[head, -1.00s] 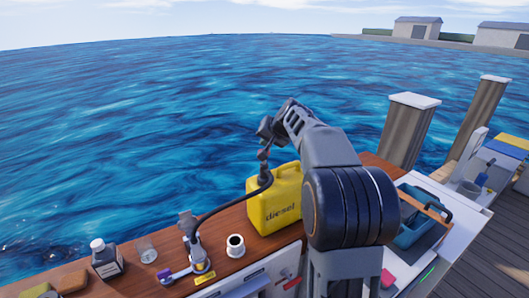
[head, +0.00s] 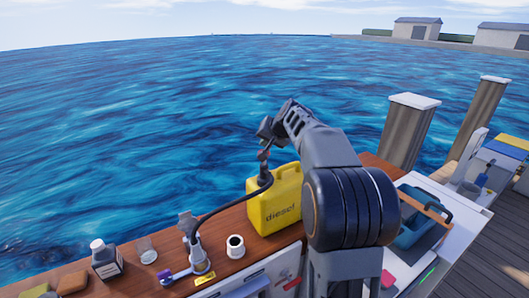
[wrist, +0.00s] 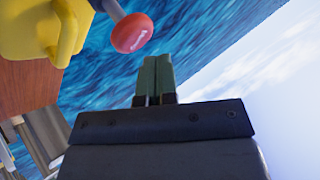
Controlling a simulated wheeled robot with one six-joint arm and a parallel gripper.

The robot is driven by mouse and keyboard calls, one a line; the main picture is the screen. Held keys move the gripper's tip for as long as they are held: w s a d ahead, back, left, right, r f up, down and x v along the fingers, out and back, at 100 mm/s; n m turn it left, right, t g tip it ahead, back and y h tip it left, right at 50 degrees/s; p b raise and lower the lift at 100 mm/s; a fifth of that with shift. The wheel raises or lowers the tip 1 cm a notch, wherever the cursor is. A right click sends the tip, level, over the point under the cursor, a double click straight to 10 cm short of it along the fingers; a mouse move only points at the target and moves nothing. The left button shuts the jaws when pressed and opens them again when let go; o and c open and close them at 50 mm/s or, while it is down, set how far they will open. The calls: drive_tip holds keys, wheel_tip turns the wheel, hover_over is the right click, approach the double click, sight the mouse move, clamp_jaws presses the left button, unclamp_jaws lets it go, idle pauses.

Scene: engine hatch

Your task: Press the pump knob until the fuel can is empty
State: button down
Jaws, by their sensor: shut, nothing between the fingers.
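The yellow fuel can (head: 274,205), marked "diesel", stands on the wooden deck; part of it shows in the wrist view (wrist: 22,30). A red pump knob (wrist: 132,32) on a grey stem is in the upper part of the wrist view, and it shows small above the can in the head view (head: 262,154). My gripper (wrist: 157,62) is shut and empty, its fingertips close beside the knob in the picture; contact cannot be told. A black hose (head: 225,208) runs from the pump to a grey fitting (head: 192,240). The fuel level is not visible.
A blue tool box (head: 425,222) is at the right. Open water lies behind.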

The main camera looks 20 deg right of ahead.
drive_tip(key=shift+f, duration=0.1)
idle(0.6)
drive_tip(key=shift+f+b, duration=0.3)
drive_tip(key=shift+b, duration=0.15)
drive_tip(key=shift+f+b, duration=1.5)
drive_tip(key=shift+f, duration=0.25)
idle(1.2)
drive_tip(key=shift+r, duration=0.15)
drive_tip(key=shift+r+p, duration=1.7)
drive_tip(key=shift+r, duration=0.3)
wheel_tip(320, 180, up, 5)
drive_tip(key=p, duration=0.4)
